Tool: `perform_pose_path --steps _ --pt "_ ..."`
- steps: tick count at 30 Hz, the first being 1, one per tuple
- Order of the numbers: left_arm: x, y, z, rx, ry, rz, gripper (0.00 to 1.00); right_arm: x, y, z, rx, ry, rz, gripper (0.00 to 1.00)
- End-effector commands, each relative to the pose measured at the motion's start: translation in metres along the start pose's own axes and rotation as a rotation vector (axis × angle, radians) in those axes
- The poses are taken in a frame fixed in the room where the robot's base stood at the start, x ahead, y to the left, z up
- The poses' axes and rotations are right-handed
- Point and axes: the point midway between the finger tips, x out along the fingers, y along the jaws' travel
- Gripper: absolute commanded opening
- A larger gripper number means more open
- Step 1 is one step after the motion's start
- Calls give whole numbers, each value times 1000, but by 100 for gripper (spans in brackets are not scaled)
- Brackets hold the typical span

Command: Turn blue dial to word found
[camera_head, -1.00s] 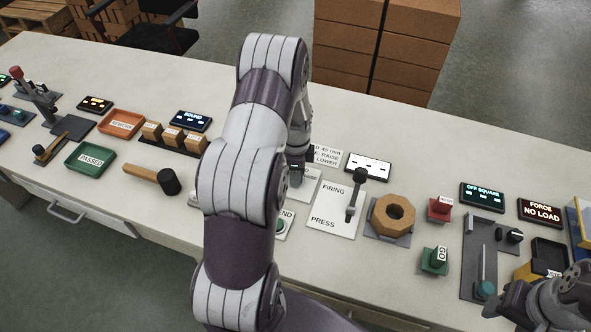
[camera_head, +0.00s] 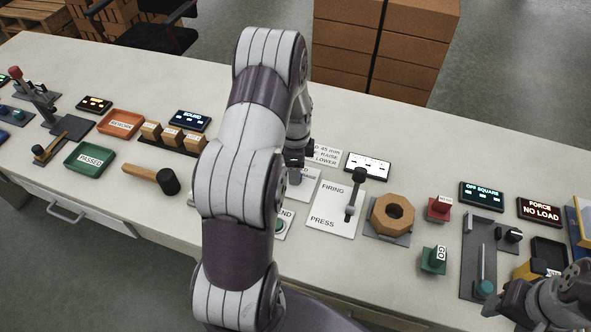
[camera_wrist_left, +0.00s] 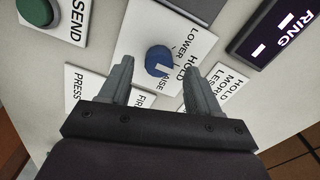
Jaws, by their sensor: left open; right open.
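The blue dial (camera_wrist_left: 159,61) sits on a white plate (camera_wrist_left: 190,20) in the left wrist view, with the words LOWER, HOLD and RAISE printed around it. A white mark on the dial lies near the RAISE side; its exact setting is hard to tell. My left gripper (camera_wrist_left: 162,75) is open, its two fingers on either side of the dial, with nothing held. In the head view my left arm hides most of that plate. My right gripper (camera_head: 500,300) is at the lower right, near a lever with a teal knob (camera_head: 484,289); its jaws are open.
A green SEND button (camera_wrist_left: 35,12) is beside the dial plate, and a dark display (camera_wrist_left: 275,35) is on the other side. In the head view, a lever on the FIRING/PRESS plate (camera_head: 330,205) and an octagonal wooden block (camera_head: 393,214) stand right of my left arm.

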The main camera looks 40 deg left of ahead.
Motion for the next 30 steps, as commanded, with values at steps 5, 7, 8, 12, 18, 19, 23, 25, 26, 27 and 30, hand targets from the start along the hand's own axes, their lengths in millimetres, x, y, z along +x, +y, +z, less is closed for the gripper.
perform_pose_path --steps 5,7,8,12,18,19,23,25,26,27,30 --pt "-51 -1 -1 0 1 -7 63 -2 0 0 0 0 0 56" --pt "-69 -1 -1 1 1 -5 63 -2 0 0 0 0 0 56" --pt "-76 -1 -1 1 1 -5 63 -2 0 0 0 0 0 56" --pt "-99 0 -1 1 0 -2 63 -3 0 0 0 0 0 56" --pt "-108 0 -1 1 0 -1 63 -3 0 0 0 0 0 56" --pt "-108 0 -1 1 0 0 63 -3 0 0 0 0 0 56" --pt "-108 0 -1 1 0 -1 63 -3 0 0 0 0 0 56" --pt "-108 0 -1 1 0 -1 63 -3 0 0 0 0 0 56" --pt "-108 0 -1 1 0 -1 63 -3 0 0 0 0 0 56" --pt "-108 0 -1 1 0 -1 63 -3 0 0 0 0 0 56" --pt "-108 0 -1 1 0 -1 63 -3 0 0 0 0 0 56"
